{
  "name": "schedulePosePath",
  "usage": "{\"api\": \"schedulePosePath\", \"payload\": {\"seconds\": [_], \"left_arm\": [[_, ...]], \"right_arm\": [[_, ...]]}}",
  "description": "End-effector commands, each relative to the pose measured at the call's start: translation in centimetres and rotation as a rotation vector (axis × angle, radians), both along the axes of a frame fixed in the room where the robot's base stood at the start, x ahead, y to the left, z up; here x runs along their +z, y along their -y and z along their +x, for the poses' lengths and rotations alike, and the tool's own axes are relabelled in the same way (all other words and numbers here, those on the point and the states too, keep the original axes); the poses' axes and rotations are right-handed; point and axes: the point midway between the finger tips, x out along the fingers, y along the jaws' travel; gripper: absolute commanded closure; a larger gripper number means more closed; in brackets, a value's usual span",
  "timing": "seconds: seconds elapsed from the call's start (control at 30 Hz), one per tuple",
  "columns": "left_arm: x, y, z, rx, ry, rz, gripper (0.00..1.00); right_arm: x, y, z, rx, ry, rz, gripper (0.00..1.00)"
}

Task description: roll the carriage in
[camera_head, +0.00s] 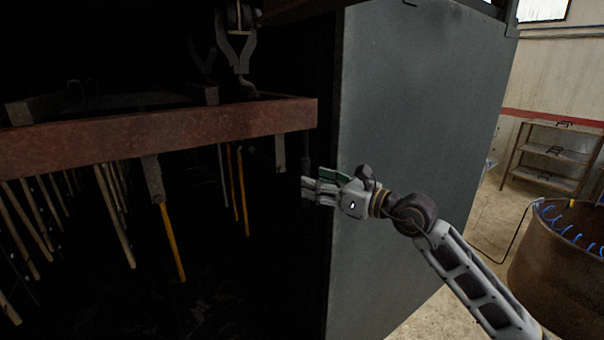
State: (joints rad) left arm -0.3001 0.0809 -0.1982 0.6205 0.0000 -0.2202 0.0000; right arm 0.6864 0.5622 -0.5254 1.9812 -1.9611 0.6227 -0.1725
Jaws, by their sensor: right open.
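The carriage (160,138) is a reddish-brown frame hanging in the dark opening of a grey cabinet. A trolley hook (237,50) shows above it near its right end. Several rods, some pale and some orange-yellow (171,242), hang below it. The rail above is mostly lost in the dark. My left gripper is not in view.
The grey cabinet side wall (415,150) stands just right of the opening, behind my right arm. A rusty drum (560,275) with a blue coiled hose stands at the lower right. A shelf rack (552,155) is farther back. The floor between is clear.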

Motion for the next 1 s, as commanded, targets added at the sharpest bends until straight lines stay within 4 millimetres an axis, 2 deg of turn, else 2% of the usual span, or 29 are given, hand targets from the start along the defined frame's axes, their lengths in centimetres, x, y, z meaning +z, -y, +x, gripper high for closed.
{"api": "schedulePosePath", "payload": {"seconds": [1.0], "left_arm": [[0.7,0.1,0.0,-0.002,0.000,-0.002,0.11]], "right_arm": [[0.1,-2.1,1.5,0.000,0.000,0.000,0.46]]}}
